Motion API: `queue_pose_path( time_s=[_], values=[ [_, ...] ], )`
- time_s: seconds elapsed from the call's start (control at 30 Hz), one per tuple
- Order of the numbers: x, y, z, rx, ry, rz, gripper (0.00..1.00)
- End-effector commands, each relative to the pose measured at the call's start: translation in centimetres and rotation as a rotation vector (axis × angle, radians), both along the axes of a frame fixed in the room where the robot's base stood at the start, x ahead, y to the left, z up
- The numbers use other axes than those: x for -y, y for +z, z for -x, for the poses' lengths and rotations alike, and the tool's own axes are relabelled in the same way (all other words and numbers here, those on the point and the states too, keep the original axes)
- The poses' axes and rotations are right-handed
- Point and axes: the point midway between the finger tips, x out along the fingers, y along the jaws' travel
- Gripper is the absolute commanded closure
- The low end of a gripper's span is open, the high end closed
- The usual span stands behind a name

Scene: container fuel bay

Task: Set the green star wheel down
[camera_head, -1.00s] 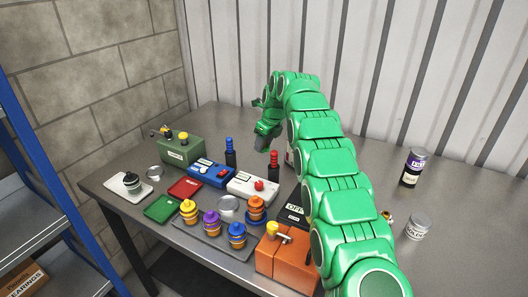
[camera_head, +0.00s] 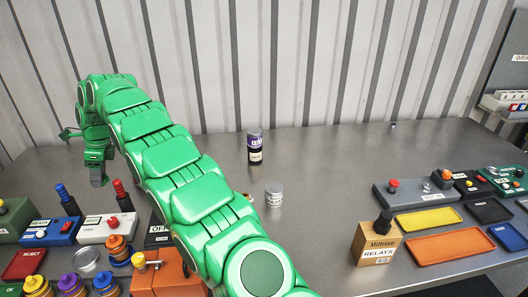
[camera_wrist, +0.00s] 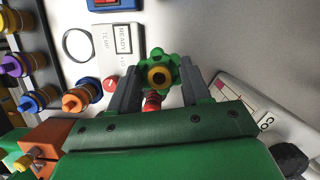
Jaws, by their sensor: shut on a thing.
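The green star wheel (camera_wrist: 173,62) has a lobed rim and a yellow-orange hub with a dark centre. In the wrist view it sits between the two dark fingers of my gripper (camera_wrist: 158,82), which is shut on it. A red ribbed part (camera_wrist: 152,103) shows just below the wheel, between the fingers; I cannot tell whether it touches. The wheel cannot be made out there.
The white box with a red button (camera_head: 108,228) and blue box (camera_head: 51,232) stand close by. Several coloured jars (camera_head: 118,250) are in front.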

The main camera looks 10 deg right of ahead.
Motion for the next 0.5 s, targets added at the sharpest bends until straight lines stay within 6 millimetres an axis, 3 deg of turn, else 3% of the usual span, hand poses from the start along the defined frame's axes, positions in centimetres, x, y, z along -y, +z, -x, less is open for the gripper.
queue_pose_path(
  time_s=[0.3, 0.5],
  values=[
    [1.7, 1.4, 3.2, -0.001, 0.212, -0.005, 0.82],
    [3.4, 2.0, 3.9, -0.003, 0.307, -0.006, 0.82]
  ],
)
